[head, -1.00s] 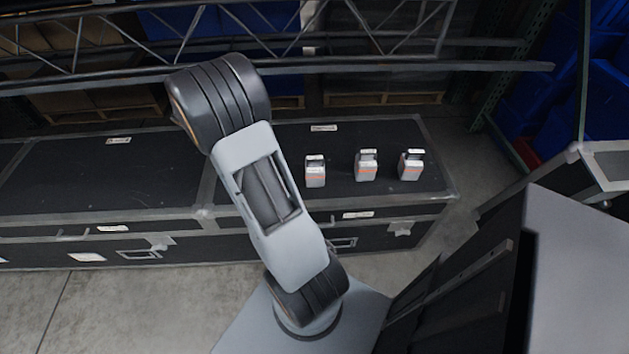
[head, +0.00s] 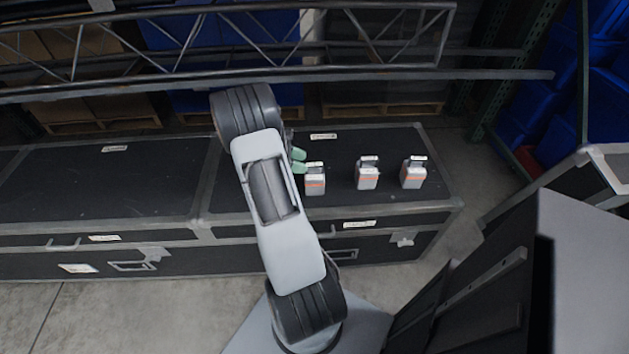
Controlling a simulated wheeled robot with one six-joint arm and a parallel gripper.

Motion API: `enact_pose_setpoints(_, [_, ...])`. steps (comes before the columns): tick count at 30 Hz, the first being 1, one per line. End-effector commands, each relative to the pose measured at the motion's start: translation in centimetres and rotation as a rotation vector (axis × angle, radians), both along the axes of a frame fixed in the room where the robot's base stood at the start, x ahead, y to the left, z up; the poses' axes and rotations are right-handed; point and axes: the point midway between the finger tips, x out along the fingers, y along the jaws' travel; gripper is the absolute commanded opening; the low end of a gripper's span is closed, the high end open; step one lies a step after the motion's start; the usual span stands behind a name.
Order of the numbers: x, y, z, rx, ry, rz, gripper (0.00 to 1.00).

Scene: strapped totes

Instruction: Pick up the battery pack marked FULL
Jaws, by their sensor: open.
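Several grey battery packs with orange stripes and dark handles stand upright in a row on the black case. They are the left pack (head: 315,180), the middle pack (head: 367,174) and the right pack (head: 413,173). Their labels are too small to read, so I cannot tell which is marked FULL. My gripper (head: 299,161) shows its green fingertips just left of the left pack's top, open and empty. My arm hides the rest of the gripper. I cannot tell whether a fingertip touches the left pack.
The black case (head: 400,202) has metal edges, and its top is clear around the middle and right packs. A second black case (head: 100,190) stands to the left. A metal truss (head: 350,78) runs behind. Blue bins (head: 600,100) are at the right.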

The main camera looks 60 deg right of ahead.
Motion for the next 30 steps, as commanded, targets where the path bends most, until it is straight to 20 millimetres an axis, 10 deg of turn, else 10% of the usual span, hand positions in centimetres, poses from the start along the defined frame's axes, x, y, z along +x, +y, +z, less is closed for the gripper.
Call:
enact_pose_setpoints(23, [-3.7, -2.9, -2.4, 0.001, -0.001, 0.001, 0.48])
enact_pose_setpoints(30, [-3.7, -2.9, -2.3, 0.001, -0.001, 0.000, 0.26])
